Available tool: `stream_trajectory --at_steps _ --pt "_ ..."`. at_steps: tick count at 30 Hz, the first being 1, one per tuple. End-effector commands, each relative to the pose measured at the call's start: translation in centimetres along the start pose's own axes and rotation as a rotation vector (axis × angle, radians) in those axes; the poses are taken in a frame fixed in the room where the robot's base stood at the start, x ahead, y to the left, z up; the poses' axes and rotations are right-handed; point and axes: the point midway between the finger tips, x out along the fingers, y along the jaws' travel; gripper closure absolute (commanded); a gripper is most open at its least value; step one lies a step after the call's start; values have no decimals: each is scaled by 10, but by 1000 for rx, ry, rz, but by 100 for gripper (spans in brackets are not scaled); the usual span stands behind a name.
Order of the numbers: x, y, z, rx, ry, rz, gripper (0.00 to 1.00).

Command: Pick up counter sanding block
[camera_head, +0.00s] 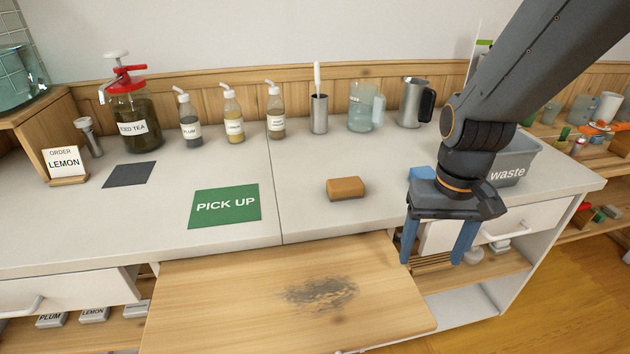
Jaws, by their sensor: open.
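The sanding block (346,188) is a small orange-brown block lying flat on the light counter, right of the green PICK UP mat (225,206). My gripper (434,254) has two blue fingers, spread apart and pointing down. It is to the right of the block and nearer the camera, around the counter's front edge. Nothing shows between its fingers, and it appears apart from the block.
A wooden board (230,300) with a dark worn patch juts out in front. Behind the block stand a metal cup (319,115), a glass jug (361,105) and a steel pitcher (410,103). A grey waste bin (512,165) stands right. Counter around the block is clear.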

Motion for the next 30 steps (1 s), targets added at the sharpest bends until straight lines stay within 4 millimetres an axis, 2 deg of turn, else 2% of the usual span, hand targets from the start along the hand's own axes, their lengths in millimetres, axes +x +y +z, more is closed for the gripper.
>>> stream_trajectory --at_steps 1,3,6,9,12,15,18,30 --pt "-15 -6 -21 -16 2 0 23" --pt "-32 -23 -53 -55 1 1 12" --pt "-56 -58 -100 -122 0 2 12" --pt "-74 -96 -139 -184 -2 3 12" --pt "-85 -127 -169 -228 -2 4 12" --pt "-92 -149 -187 -257 -1 4 12" --pt "-94 -160 -197 -270 -3 5 12" --pt "-59 -161 -200 -269 -4 5 12"
